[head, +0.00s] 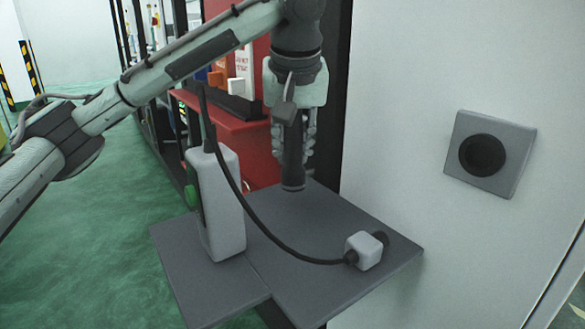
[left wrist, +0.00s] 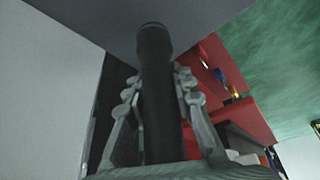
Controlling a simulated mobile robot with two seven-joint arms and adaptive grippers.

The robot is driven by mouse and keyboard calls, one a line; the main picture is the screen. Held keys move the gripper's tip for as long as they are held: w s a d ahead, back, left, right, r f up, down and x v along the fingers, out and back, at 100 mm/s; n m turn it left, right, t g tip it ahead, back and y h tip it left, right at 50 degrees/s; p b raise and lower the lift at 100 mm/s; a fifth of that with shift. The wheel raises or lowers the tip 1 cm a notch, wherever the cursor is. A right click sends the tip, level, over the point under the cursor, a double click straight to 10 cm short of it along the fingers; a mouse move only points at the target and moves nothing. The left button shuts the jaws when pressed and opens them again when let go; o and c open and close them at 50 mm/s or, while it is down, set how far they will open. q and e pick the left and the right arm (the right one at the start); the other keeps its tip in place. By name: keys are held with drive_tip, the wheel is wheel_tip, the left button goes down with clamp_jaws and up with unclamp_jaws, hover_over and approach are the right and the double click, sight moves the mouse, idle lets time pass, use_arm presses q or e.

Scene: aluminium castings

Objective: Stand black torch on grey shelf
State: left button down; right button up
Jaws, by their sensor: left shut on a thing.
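The black torch (head: 292,168) is upright, its lower end over the back part of the grey shelf (head: 335,235). Whether it touches the shelf or hangs just above it, I cannot tell. My left gripper (head: 293,155) points down and is shut on the torch, with fingers on both sides of it. In the left wrist view the torch (left wrist: 155,95) runs between the fingers, its end against the grey shelf surface (left wrist: 105,22). My right gripper is not in view.
A white box-shaped device (head: 222,215) with a green knob stands on the shelf's left part. Its black cable (head: 262,232) crosses the shelf to a small white block (head: 367,250). A wall bounds the right side, with a grey socket plate (head: 508,140). The shelf's middle is mostly clear.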

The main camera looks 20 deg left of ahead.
sight(292, 167)
use_arm(q)
drive_tip(key=shift+f, duration=1.7)
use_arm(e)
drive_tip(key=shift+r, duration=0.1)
use_arm(q)
drive_tip(key=c, duration=1.3)
unclamp_jaws()
drive_tip(key=shift+f, duration=0.1)
drive_tip(key=shift+s+d+r, duration=0.1)
drive_tip(key=shift+s+r, duration=0.05)
drive_tip(key=shift+r, duration=0.35)
drive_tip(key=v, duration=0.3)
drive_tip(key=shift+r, duration=0.25)
drive_tip(key=p+v, duration=0.1)
drive_tip(key=v, duration=0.6)
drive_tip(key=shift+s+r+p, duration=0.2)
drive_tip(key=shift+r+p, duration=0.1)
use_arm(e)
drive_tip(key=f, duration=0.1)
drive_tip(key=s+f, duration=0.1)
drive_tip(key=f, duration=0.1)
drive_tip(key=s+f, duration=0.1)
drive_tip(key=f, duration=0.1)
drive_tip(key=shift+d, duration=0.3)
